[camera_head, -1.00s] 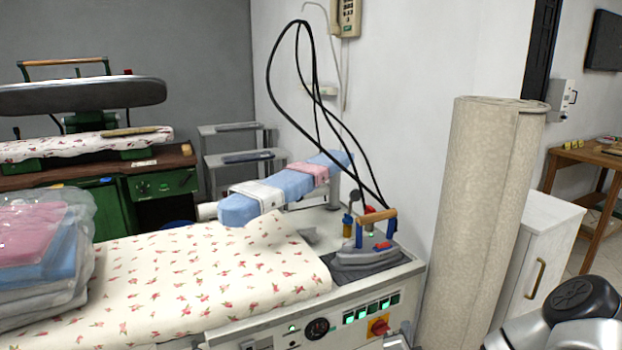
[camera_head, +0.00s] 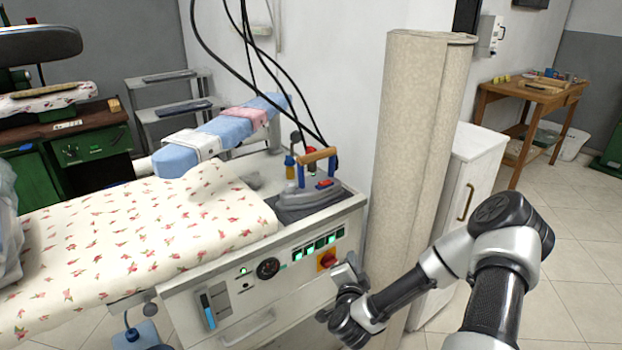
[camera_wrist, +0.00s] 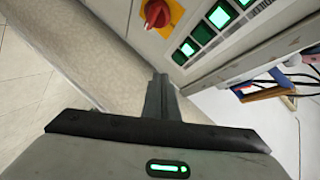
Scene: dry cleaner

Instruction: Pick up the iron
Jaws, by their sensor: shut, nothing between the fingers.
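The iron (camera_head: 312,196) stands on a dark rest at the right end of the ironing table. It has a grey body, blue uprights and a wooden handle (camera_head: 315,155) on top. Part of the iron also shows at the right of the wrist view (camera_wrist: 262,91). My gripper (camera_head: 347,268) is in front of the table's control panel, lower than the iron and to its right, apart from it. In the wrist view my gripper's fingers (camera_wrist: 160,97) are together with nothing between them.
The table (camera_head: 350,208) has a flowered cover and a front panel with green switches and a red knob (camera_head: 327,260). A rolled beige carpet (camera_head: 415,150) stands upright just right of the table, close to my arm. Black cables hang above the iron. A white cabinet (camera_head: 470,190) stands behind my arm.

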